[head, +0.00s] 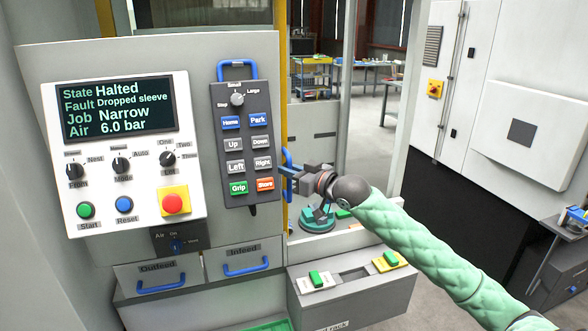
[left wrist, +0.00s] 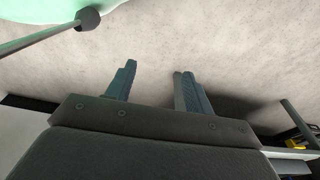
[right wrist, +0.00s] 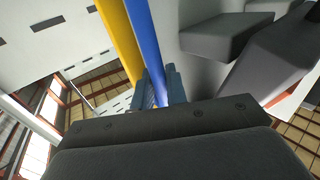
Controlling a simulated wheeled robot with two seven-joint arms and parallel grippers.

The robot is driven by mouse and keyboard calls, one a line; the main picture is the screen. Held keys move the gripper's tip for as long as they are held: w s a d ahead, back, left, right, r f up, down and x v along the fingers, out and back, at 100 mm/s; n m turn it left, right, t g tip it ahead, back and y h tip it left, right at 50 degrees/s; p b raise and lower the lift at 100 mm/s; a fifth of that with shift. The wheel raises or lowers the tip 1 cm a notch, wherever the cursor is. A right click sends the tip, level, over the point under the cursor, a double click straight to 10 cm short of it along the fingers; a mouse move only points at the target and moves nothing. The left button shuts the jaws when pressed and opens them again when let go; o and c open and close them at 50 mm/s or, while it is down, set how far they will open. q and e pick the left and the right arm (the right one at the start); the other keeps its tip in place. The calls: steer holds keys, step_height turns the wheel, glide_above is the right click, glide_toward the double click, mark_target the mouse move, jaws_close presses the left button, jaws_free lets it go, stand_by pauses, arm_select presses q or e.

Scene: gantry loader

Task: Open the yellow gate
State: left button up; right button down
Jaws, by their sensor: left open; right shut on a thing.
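The yellow gate (head: 280,120) shows as a narrow upright yellow edge just right of the control panel in the head view, and as a yellow bar (right wrist: 121,40) in the right wrist view. Its blue handle (right wrist: 143,35) runs alongside the yellow bar. My right gripper (head: 287,172) is at the blue handle, and its fingers (right wrist: 157,88) are shut around the handle in the right wrist view. The fingertips are partly hidden in the head view. My left gripper (left wrist: 155,82) is open and empty above a pale floor; it is outside the head view.
A control panel (head: 118,93) reads Halted and Dropped sleeve. A button pendant (head: 247,145) hangs beside the gate. Outfeed (head: 160,285) and Infeed (head: 245,265) drawers sit below. A grey rack (head: 350,300) stands at the front. A white cabinet (head: 530,60) is at right.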

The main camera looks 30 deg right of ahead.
steer(key=c, duration=1.5)
jaws_free()
arm_select(q)
steer(key=shift+w, duration=0.1)
arm_select(e)
steer(key=shift+s+d+f, duration=0.1)
steer(key=shift+s, duration=0.1)
arm_select(q)
step_height(320, 180, up, 8)
steer(key=w+d+b, duration=0.2)
steer(key=b, duration=0.1)
steer(key=shift+d+g+b, duration=0.25)
steer(key=shift+g+b, duration=0.05)
arm_select(e)
steer(key=shift+v, duration=3.65)
arm_select(q)
steer(key=shift+w, duration=0.1)
